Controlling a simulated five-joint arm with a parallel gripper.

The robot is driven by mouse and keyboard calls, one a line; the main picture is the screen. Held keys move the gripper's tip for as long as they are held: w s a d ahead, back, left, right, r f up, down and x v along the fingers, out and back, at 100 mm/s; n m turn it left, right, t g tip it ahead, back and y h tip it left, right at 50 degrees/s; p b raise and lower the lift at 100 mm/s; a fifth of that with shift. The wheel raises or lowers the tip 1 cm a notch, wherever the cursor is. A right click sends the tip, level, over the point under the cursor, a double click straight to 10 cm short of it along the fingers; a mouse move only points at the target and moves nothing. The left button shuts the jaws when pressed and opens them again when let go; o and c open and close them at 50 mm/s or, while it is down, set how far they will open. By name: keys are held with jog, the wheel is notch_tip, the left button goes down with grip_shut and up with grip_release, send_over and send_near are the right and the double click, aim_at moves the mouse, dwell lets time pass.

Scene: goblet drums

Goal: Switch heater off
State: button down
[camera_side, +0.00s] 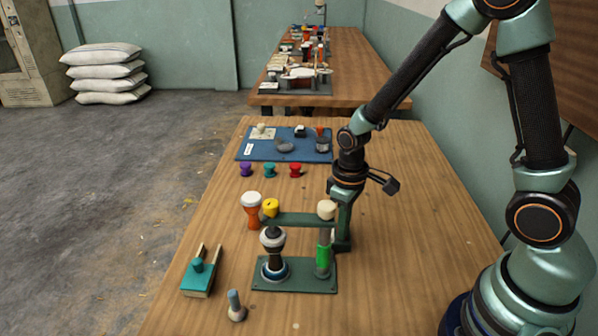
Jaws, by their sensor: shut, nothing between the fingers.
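No part is clearly marked as the heater or its switch. A green fixture has a base plate (296,286), a flat top bar (300,219), a bright green cylinder (323,258) and a cream knob (327,209) above it. A dark goblet drum with a pale rim (273,240) stands in a blue ring on the plate, under the bar's left end. My gripper (342,246) points down just right of the fixture, beside the green cylinder. It is shut and empty. Its fingertips are partly hard to make out against the fixture.
An orange and white goblet drum (252,210) and a yellow piece (271,207) stand behind the fixture.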

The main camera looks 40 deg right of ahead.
jog(key=shift+r, duration=3.5)
jog(key=s+r+m+t, duration=0.1)
jog(key=s+r+t, duration=0.1)
jog(key=r, duration=0.5)
jog(key=s+d+r+m+t, duration=0.1)
jog(key=s+r+m+t, duration=0.1)
jog(key=r, duration=0.5)
jog(key=shift+s+d+t, duration=0.2)
jog(key=shift+s+t, duration=0.25)
jog(key=shift+t, duration=0.35)
jog(key=shift+r, duration=0.1)
